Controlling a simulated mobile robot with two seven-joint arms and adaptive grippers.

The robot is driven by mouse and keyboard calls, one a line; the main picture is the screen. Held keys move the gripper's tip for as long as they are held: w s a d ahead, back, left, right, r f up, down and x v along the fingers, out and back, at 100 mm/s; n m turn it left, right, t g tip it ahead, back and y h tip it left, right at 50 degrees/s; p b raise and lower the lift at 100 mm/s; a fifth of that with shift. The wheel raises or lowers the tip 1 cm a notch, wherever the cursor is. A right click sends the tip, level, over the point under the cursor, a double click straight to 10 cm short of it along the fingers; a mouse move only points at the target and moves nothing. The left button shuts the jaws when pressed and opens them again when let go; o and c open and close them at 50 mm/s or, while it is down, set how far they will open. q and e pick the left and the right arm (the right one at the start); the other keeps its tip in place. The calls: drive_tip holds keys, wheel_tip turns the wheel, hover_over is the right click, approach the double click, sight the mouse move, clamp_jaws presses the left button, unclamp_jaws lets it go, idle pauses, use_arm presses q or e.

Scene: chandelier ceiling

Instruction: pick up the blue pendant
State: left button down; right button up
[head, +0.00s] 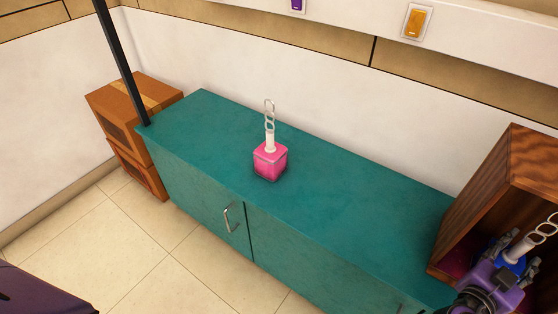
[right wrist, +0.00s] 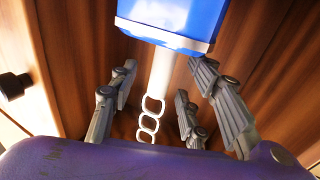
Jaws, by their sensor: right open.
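The blue pendant (right wrist: 172,22) shows in the right wrist view as a blue block with a pale rim, a white stem and white chain links. In the head view its blue part (head: 511,262) shows at the lower right, partly hidden by my right gripper (head: 497,279), at the wooden box. My right gripper (right wrist: 165,85) is open, with its fingers on both sides of the stem. The block lies beyond the fingertips. I cannot tell whether any finger touches the stem. My left gripper is not in view.
A pink pendant (head: 270,160) stands upright on the teal cabinet (head: 340,215). The open wooden box (head: 500,180) is at the right, close around my right gripper. Brown boxes (head: 135,110) stand at the left. The cabinet top between pink pendant and wooden box is clear.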

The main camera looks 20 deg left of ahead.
drive_tip(key=x, duration=0.2)
drive_tip(key=shift+w+d, duration=0.15)
drive_tip(key=shift+w, duration=0.1)
clamp_jaws()
idle(0.3)
